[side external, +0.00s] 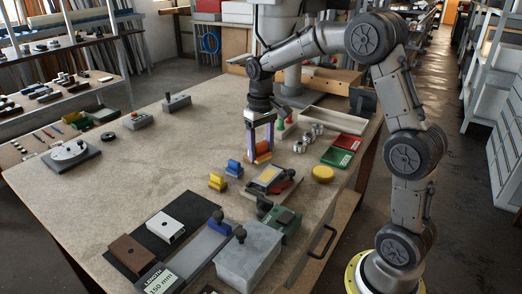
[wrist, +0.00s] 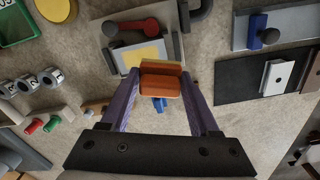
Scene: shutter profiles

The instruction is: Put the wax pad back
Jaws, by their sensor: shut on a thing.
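My gripper (side external: 260,152) has its purple fingers shut on an orange-brown two-part block (wrist: 160,88), perhaps the wax pad; I cannot tell for sure. The block also shows low between the fingers in the side view (side external: 263,158). Just in front stands a grey fixture with a pale yellow square (side external: 269,174) and a red lever (side external: 284,187). In the wrist view the yellow square (wrist: 142,55) lies just beyond the block. Whether the block touches the table is unclear. A round yellow disc (side external: 322,173) lies on the table to the right of the fixture.
A blue-topped block (side external: 233,167) and a yellow block (side external: 217,181) stand left of the fixture. Grey numbered cylinders (side external: 300,145), a red tray (side external: 348,141) and a green tray (side external: 337,157) are on the right. The table's left middle is clear.

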